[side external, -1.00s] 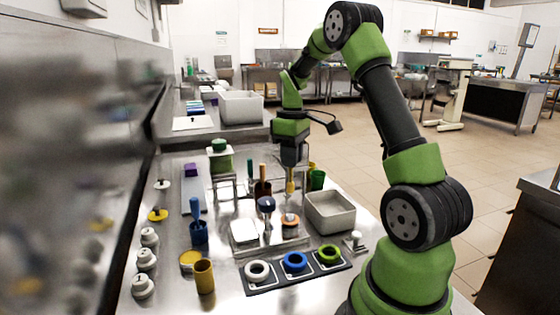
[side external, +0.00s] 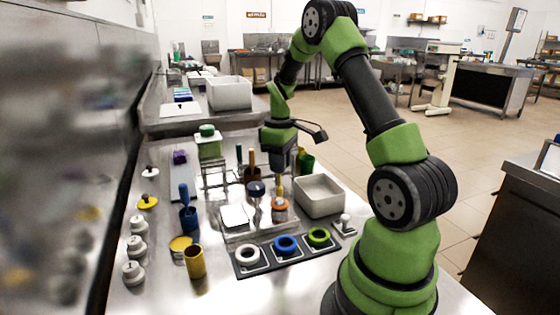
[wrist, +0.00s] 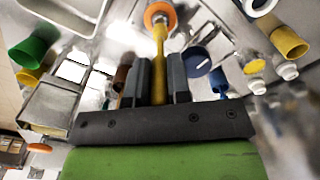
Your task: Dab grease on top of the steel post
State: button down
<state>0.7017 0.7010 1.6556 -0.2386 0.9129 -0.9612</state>
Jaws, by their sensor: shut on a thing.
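My gripper (side external: 280,174) is shut on a slim yellow tool (wrist: 159,50) and holds it pointing down. The tool also shows in the side view (side external: 280,190). Its lower end is at the middle of an orange ring (side external: 280,206), which also shows in the wrist view (wrist: 151,13). A pale centre shows inside the ring; it may be the top of the steel post, but the tool partly covers it. I cannot tell whether the tip touches it. A blue-topped knob (side external: 256,188) stands just left of the tool.
A grey bin (side external: 318,207) stands to the right. In front is a black tray (side external: 263,262) with white, blue and green rings. A yellow cup (side external: 195,263), a blue cup (side external: 188,219) and white knobbed pieces (side external: 135,247) stand left. A green cup (side external: 307,163) is behind the bin.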

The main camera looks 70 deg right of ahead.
jog(key=shift+f, duration=0.6)
dwell(1.6)
jog(key=shift+r, duration=0.1)
jog(key=shift+r, duration=3.5)
